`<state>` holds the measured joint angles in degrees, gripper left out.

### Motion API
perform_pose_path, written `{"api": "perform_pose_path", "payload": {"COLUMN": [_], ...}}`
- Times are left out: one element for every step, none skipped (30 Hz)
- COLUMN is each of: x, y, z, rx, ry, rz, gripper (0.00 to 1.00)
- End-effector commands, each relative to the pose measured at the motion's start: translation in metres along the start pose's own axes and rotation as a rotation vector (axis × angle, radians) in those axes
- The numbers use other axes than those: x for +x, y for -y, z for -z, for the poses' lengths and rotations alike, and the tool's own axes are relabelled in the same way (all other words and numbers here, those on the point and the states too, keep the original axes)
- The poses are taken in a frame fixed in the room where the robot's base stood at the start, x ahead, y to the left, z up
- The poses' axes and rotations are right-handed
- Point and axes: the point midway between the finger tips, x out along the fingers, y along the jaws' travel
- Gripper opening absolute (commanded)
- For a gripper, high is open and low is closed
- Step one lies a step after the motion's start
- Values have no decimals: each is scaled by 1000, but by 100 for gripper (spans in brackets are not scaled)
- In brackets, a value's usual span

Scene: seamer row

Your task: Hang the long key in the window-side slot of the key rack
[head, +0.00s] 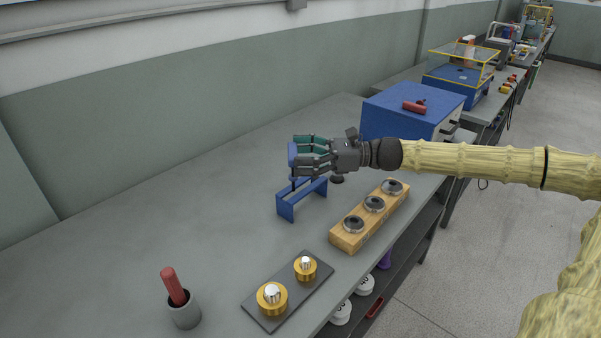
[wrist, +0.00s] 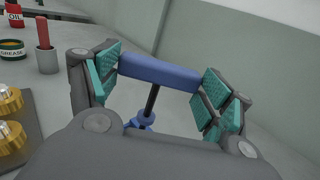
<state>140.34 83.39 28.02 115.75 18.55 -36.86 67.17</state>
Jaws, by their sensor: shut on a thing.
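My gripper (head: 308,155) is shut on the blue crossbar handle of the long key (head: 292,154). In the wrist view the key's blue handle (wrist: 160,73) spans between the teal finger pads, and its dark shaft runs down from the middle. The key rack (head: 287,208) is a low blue stand on the bench, directly below my gripper. The shaft's lower end meets or overlaps blue parts in the wrist view (wrist: 142,122); I cannot tell whether it is in a slot. My gripper hides part of the rack's surroundings.
A wooden block (head: 342,240) with three metal rings stands right of the rack. A dark plate (head: 268,317) with brass pieces lies nearer, beside a grey cup (head: 184,314) holding a red-handled tool. A blue box (head: 400,118) stands behind. The bench left of the rack is clear.

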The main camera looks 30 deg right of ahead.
Motion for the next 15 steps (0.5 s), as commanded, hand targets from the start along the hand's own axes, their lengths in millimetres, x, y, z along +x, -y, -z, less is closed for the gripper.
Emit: {"api": "perform_pose_path", "payload": {"x": [0,0,0,1,1,1,1,1,1,1,1,1,0,0,0], "y": [0,0,0,0,0,0,0,0,0,0,0,0,0,0,0], "z": [2,3,5,7,10,14,18,22,26,30,33,37,39,41,43], "rx": [1,1,1,1,1,1,2,3,3,3,2,2,2,2,1], "ry": [0,0,0,0,-1,-1,-1,-1,-1,-1,-1,-1,-1,-1,0], "rz": [0,0,-1,-1,-1,-1,-1,-1,-1,-2,-2,-2,-2,-2,-2], "gripper": [55,55,55,55,55,55,55,55,55,55,55,55,55,55,55]}}
